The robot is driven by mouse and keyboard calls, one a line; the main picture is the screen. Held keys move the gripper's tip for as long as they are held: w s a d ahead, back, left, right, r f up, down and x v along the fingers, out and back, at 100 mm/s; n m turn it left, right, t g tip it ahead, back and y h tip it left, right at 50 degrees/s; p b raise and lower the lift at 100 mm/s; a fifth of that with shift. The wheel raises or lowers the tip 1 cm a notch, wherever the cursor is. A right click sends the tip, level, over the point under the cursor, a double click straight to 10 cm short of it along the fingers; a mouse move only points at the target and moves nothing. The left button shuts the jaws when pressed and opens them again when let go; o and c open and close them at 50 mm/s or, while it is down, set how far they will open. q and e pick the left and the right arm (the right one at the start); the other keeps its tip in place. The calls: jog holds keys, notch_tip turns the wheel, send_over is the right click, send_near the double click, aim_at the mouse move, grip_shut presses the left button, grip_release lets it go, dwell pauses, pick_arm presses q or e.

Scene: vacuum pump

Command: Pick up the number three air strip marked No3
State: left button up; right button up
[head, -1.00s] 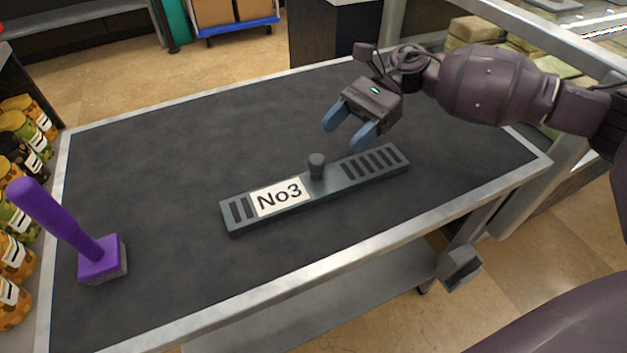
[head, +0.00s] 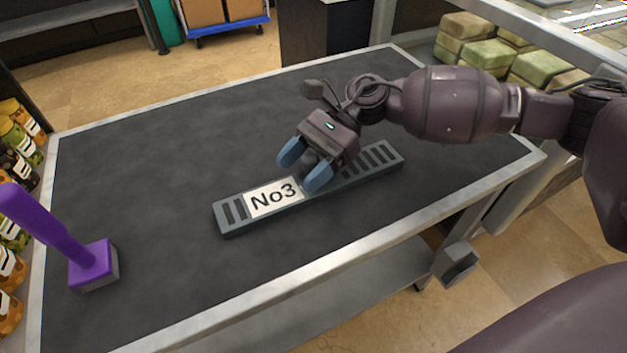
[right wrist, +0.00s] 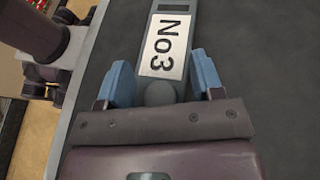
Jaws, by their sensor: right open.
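The No3 air strip (head: 231,221) is a long grey bar with slots at both ends and a white No3 label. It lies flat on the dark table top, and it also shows in the right wrist view (right wrist: 178,14). My right gripper (head: 304,167) is open over the middle of the strip. Its blue fingers stand on either side of the strip's round knob (right wrist: 160,93), apart from it as far as I can see. In the head view the gripper mostly hides the knob. My left gripper is not in view.
A purple-handled tool with a square block (head: 94,264) stands on the table (head: 140,170) at the left. Jars (head: 12,270) line the shelf beyond the left edge. The table around the strip is clear. Stacked blocks (head: 488,54) lie at the back right.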

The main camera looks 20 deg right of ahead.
grip_shut()
dwell(0.3)
